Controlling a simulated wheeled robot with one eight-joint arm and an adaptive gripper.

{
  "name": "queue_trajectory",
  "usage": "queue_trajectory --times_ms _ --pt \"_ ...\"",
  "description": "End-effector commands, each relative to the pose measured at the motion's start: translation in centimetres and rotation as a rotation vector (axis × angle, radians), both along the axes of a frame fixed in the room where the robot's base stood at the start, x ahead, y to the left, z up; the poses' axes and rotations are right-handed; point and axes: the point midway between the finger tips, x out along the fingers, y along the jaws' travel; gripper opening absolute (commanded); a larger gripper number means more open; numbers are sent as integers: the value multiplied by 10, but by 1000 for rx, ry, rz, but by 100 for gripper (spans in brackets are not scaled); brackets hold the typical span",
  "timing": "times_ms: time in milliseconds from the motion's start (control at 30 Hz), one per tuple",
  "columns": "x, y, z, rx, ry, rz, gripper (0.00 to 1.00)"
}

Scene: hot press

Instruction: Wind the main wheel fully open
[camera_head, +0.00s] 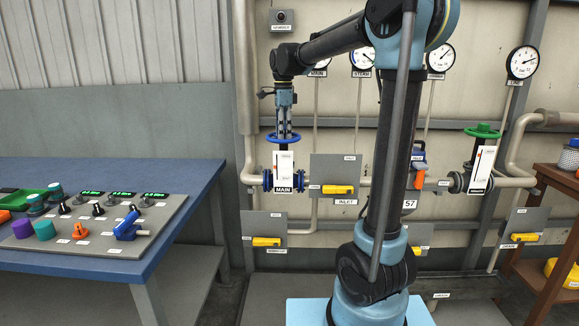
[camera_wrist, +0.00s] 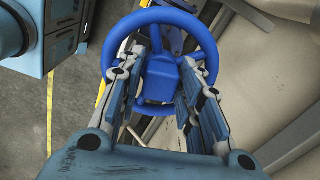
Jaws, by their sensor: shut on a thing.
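The main wheel (camera_head: 268,138) is a blue handwheel on top of the valve with the white "MAIN" plate (camera_head: 284,170). It also shows in the wrist view as a blue ring (camera_wrist: 207,44) with a blue hub (camera_wrist: 172,80). My gripper (camera_head: 284,128) points down onto the wheel from above. In the wrist view the two fingers of my gripper (camera_wrist: 170,88) stand on either side of the hub, inside the ring, and are shut on the wheel. The exact contact at the fingertips is partly hidden.
A yellow-handled inlet lever (camera_head: 338,189) is on a grey plate just right of the main valve. A green handwheel (camera_head: 483,131) is further right. A blue table (camera_head: 180,180) with a control panel (camera_head: 100,240) stands at the left. Pressure gauges (camera_head: 522,62) line the wall above.

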Motion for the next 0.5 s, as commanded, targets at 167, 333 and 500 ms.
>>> queue_trajectory --times_ms 167,333,500 --pt "2 0 0 1 -3 81 12" --pt "2 0 0 0 -4 259 12" --pt "2 0 0 1 -4 435 12"
